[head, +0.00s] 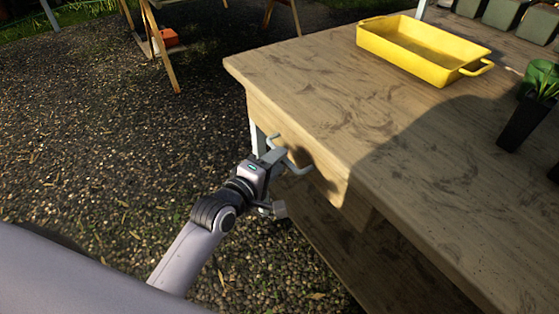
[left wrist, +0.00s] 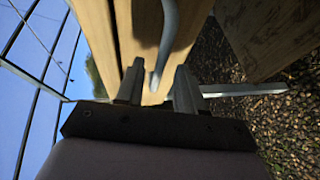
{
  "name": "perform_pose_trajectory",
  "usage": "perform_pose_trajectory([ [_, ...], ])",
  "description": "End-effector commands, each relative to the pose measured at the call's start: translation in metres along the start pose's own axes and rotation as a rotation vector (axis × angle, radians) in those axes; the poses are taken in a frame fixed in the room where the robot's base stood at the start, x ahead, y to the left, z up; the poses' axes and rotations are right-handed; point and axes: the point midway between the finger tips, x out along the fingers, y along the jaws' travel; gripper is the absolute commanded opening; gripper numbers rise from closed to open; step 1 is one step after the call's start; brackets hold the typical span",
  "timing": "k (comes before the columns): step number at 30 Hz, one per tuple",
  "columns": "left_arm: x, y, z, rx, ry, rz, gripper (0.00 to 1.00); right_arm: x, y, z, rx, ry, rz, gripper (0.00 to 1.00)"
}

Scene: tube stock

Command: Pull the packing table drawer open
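The wooden packing table (head: 400,135) fills the right of the head view. Its drawer front (head: 325,180) lies in shadow under the near left edge of the top and looks closed. A grey bar handle (head: 299,169) sticks out from it. My left gripper (head: 279,180) is at the handle, with its fingers apart. In the left wrist view the handle (left wrist: 167,45) runs down toward the gap between the open fingers (left wrist: 158,88). I cannot tell whether either finger touches it. My right gripper is not in view.
A yellow tray (head: 385,46) stands on the tabletop, with a dark plant pot (head: 522,125) at the right and several grey-green pots behind. A lower wooden shelf (head: 350,255) runs beneath the table. Open gravel (head: 110,140) lies to the left.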

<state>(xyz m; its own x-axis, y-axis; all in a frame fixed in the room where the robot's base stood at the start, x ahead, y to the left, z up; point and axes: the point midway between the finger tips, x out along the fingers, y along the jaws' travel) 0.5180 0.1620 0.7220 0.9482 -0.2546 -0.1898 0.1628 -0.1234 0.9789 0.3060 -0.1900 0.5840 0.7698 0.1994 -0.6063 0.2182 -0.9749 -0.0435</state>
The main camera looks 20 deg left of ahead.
Motion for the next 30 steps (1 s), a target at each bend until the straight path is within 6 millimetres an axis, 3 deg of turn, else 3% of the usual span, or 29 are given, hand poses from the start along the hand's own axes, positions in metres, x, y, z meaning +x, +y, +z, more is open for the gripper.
perform_pose_trajectory([
  [6,0.016,-0.001,0.000,0.000,-0.001,0.000,0.38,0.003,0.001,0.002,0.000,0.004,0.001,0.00],
  [15,0.017,0.000,0.000,0.001,0.000,0.000,0.38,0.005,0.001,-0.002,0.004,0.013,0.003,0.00],
  [19,0.017,0.000,0.000,0.001,0.000,0.000,0.00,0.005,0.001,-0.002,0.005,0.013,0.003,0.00],
  [30,0.018,0.000,-0.002,0.002,0.000,-0.001,0.00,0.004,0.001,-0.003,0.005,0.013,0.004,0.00],
])
